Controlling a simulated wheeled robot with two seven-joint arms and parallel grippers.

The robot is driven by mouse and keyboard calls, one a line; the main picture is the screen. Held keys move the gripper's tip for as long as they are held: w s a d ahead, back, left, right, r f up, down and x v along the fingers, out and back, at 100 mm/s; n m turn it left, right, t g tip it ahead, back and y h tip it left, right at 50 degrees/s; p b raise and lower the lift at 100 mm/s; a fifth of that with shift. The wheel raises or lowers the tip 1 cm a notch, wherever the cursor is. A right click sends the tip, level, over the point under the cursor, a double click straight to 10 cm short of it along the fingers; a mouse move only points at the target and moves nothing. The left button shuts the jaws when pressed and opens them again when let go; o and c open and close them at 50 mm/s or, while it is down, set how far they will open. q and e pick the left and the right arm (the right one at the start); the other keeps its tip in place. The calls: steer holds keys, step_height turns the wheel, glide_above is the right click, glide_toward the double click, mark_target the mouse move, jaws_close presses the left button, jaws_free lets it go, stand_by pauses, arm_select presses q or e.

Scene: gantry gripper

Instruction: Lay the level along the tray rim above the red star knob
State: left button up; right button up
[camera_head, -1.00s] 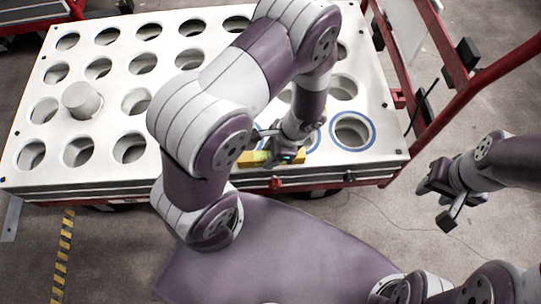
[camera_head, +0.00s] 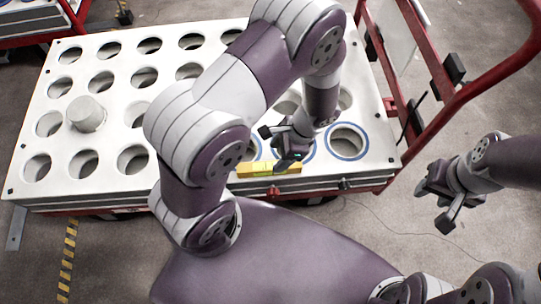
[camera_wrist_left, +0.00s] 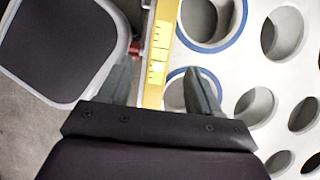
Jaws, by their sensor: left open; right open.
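The yellow level (camera_head: 262,170) lies lengthwise along the tray's near rim, directly above the red star knob (camera_head: 273,190) on the front side. In the left wrist view the level (camera_wrist_left: 158,60) runs along the tray edge, and the knob (camera_wrist_left: 134,50) shows just beside it. My left gripper (camera_head: 277,148) is open above the level. In its wrist view the fingers (camera_wrist_left: 160,85) stand apart on either side of the level, with no grip on it. The level's near end is hidden behind the gripper body there. My right gripper (camera_head: 440,202) is open and empty over the floor at right.
The white tray (camera_head: 110,185) has rows of round holes, some ringed in blue. A grey cylinder (camera_head: 86,113) stands in one at left. A dark knob (camera_head: 345,184) sits on the front side, right of the red one. A red cart handle (camera_head: 480,85) rises at right.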

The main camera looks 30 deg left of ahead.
arm_select(q)
step_height(320, 180, up, 7)
steer(key=w+d+n+p, duration=0.1)
steer(key=n, duration=0.1)
step_height(320, 180, up, 9)
steer(key=n+t+h, duration=0.4)
steer(key=n, duration=0.5)
glide_above(268, 164)
steer(key=shift+r, duration=0.2)
